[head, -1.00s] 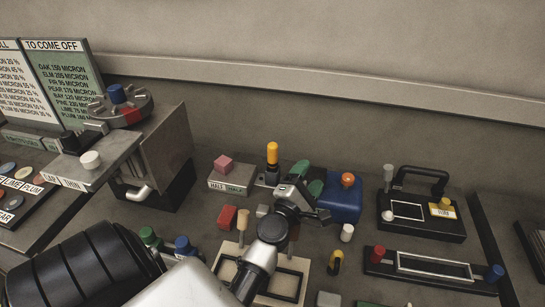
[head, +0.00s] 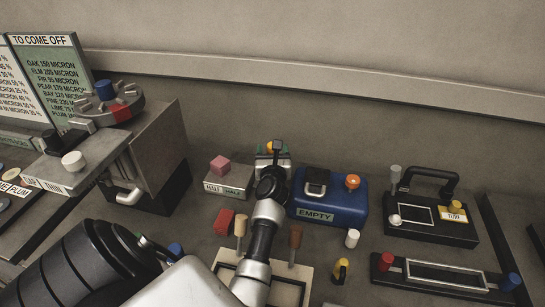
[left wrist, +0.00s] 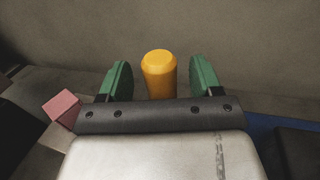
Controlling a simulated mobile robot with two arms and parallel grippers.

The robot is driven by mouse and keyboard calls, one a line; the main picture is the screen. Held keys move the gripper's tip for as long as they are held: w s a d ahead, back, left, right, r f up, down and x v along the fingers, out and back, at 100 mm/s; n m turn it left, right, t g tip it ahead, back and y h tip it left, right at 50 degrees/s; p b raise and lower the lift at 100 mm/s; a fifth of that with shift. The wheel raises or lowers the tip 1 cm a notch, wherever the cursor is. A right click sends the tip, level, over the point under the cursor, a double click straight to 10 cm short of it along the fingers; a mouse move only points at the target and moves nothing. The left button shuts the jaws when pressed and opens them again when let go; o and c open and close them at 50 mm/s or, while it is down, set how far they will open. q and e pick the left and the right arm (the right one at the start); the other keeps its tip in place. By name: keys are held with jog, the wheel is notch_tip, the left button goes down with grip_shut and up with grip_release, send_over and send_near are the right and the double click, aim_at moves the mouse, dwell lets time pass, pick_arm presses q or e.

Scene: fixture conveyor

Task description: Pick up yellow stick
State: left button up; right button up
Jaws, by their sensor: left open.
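The yellow stick (left wrist: 159,74) stands upright in the left wrist view, between the two green fingers of my left gripper (left wrist: 161,80). The gripper is open, with a gap visible on both sides of the stick. In the head view only a small bit of the yellow stick (head: 269,147) shows behind my left gripper (head: 274,150), which hides the rest of it and its holder. My right gripper is not in view.
A grey block with a pink cube (head: 220,163) stands left of the stick, and a blue box labelled EMPTY (head: 335,210) stands to the right. A grey machine with a dial (head: 108,108) is further left. A wall rises behind.

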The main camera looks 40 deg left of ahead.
pick_arm(q)
jog(key=shift+w+a, duration=0.45)
jog(key=shift+w, duration=0.05)
